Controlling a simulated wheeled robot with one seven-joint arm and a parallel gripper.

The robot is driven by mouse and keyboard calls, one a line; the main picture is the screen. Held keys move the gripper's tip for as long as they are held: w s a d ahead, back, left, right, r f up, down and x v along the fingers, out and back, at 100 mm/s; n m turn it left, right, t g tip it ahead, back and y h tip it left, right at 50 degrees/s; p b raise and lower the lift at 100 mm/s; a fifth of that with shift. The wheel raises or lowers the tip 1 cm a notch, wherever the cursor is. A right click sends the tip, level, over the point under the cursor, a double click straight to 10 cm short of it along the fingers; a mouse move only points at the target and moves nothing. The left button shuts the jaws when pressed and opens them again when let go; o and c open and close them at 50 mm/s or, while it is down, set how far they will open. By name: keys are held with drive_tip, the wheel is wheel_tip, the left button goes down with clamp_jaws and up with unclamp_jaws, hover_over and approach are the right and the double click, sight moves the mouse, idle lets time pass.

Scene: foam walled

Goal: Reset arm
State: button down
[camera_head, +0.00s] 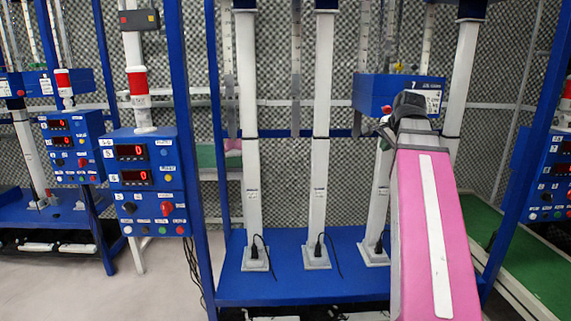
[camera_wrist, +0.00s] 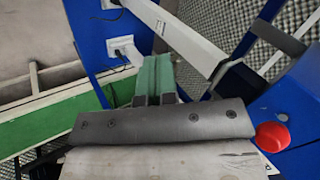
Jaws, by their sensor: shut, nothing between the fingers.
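My arm shows in the head view as a pink link with a white stripe at the right. My gripper appears in the wrist view with two green fingers (camera_wrist: 154,80) side by side and shut, holding nothing. The fingers point toward a blue base plate (camera_wrist: 88,40) and a white post (camera_wrist: 185,38). In the head view the gripper's fingers cannot be made out beyond the dark wrist end. A red button or knob (camera_wrist: 272,136) lies to the right of the gripper in the wrist view, on a blue box.
A blue rack (camera_head: 300,287) with white posts (camera_head: 320,140) stands ahead. Blue control boxes (camera_head: 150,180) with red displays and a red-white signal lamp (camera_head: 138,90) are at the left. A blue box (camera_head: 390,92) sits by my arm. Grey floor (camera_head: 165,285) is open at lower left.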

drive_tip(key=w+a+f+n+g, duration=0.1)
drive_tip(key=a+f+n, duration=0.1)
drive_tip(key=f, duration=0.5)
drive_tip(key=w+a+f+n+g, duration=0.1)
drive_tip(key=a+f+n, duration=0.1)
drive_tip(key=f, duration=0.6)
drive_tip(key=s+a+f+n+g, duration=0.1)
drive_tip(key=s+a+f+n, duration=0.2)
drive_tip(key=f, duration=0.8)
drive_tip(key=s+a+f+n+g, duration=0.2)
drive_tip(key=s+a+f+n, duration=0.1)
drive_tip(key=f, duration=0.8)
drive_tip(key=s+a+f+n+g, duration=0.2)
drive_tip(key=s+a+f+n, duration=0.1)
drive_tip(key=f, duration=0.8)
drive_tip(key=shift+s+a+h, duration=0.4)
drive_tip(key=shift+s+a, duration=0.1)
drive_tip(key=shift+s, duration=0.55)
drive_tip(key=shift+f, duration=0.1)
